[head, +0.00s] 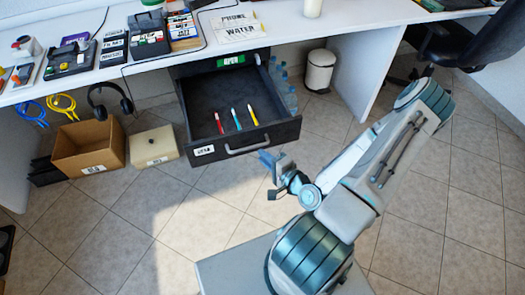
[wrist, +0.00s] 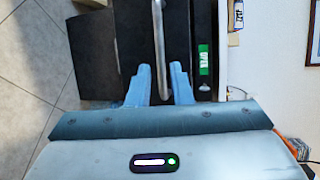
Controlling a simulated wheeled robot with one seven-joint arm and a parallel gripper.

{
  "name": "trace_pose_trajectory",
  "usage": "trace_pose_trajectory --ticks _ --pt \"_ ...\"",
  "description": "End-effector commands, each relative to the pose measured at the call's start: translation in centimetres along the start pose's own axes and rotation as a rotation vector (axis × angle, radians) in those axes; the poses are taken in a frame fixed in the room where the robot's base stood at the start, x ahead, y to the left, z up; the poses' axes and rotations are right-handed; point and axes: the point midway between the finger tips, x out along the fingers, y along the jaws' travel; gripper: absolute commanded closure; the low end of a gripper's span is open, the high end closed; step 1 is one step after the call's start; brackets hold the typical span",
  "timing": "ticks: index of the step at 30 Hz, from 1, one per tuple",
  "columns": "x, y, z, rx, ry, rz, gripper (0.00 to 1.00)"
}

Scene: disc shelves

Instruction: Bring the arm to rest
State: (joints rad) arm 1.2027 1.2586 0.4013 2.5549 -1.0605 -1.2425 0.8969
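My gripper (head: 269,160) is in front of the open black drawer (head: 266,134), near the right part of its front panel, with no thing seen held in it. In the wrist view the two blue fingers of my gripper (wrist: 161,82) stand apart with a gap between them.
The drawer holds a red (head: 219,123), a cyan (head: 237,119) and a yellow pen (head: 253,115), with bottles (head: 290,101) along its right side. A cardboard box (head: 89,148), a cream box (head: 153,146) and a white bin (head: 319,71) stand on the tiled floor. A black chair (head: 455,42) is at upper right.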

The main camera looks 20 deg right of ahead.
Motion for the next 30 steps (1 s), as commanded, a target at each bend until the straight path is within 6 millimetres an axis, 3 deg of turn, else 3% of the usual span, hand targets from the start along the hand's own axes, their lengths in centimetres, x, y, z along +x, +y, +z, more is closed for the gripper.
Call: trace_pose_trajectory --ticks 11,22,30 --pt "0.1 -0.2 0.0 -0.043 -0.020 0.041 0.81" --pt "-0.4 -1.0 -0.9 -0.421 -0.173 0.407 0.81" --pt "-1.5 -4.2 -2.7 -0.687 -0.249 0.659 0.81"
